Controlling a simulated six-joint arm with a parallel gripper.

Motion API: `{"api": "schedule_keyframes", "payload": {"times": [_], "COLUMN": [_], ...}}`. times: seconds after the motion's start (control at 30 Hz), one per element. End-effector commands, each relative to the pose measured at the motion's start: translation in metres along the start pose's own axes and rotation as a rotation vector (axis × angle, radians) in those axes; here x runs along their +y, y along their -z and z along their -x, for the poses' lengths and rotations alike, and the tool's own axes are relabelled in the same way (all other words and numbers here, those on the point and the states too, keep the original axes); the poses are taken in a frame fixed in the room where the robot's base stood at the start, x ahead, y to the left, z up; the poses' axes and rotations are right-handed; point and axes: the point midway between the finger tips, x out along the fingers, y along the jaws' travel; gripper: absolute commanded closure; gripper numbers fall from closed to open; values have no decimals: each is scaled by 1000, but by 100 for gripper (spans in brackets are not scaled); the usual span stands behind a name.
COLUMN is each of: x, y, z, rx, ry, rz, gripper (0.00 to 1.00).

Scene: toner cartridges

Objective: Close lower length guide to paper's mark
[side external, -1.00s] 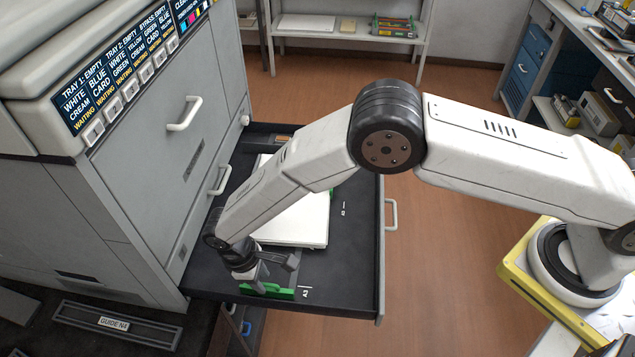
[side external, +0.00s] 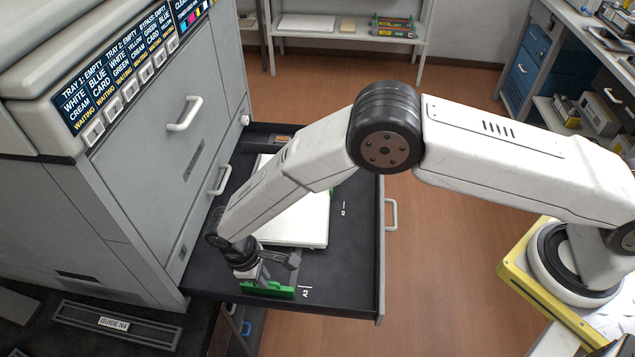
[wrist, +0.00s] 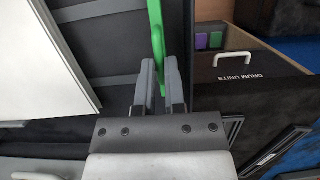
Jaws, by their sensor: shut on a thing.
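The lower length guide (side external: 278,290) is a green plate near the front end of the open dark paper tray (side external: 345,270). My gripper (side external: 264,280) is down at the guide. In the wrist view my gripper (wrist: 160,90) has its two fingers on either side of the green guide (wrist: 157,35), shut on it. White paper (side external: 297,222) lies in the tray behind my gripper, and a gap of bare tray separates it from the guide. The white A3 mark (side external: 305,292) is on the tray floor beside the guide. Another green guide (side external: 331,194) shows at the paper's right edge.
The grey printer body (side external: 140,190) stands left of the tray. The tray's right wall has a white handle (side external: 391,214). A drum units drawer (wrist: 262,70) lies beyond the tray in the wrist view. Another white mark (side external: 343,209) is on the tray floor.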

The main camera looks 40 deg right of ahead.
Motion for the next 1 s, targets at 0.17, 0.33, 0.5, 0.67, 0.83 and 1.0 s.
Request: {"api": "schedule_keyframes", "payload": {"times": [0.17,0.33,0.5,0.67,0.83,1.0], "x": [10,18,27,35,43,51], "y": [0,0,0,0,0,0], "z": [0,0,0,0,0,0], "rx": [-1,-1,-1,-1,0,0], "ry": [-1,0,0,0,0,0], "rz": [0,-1,-1,-1,-1,-1], "gripper": [100,100,100,100,100,100]}}
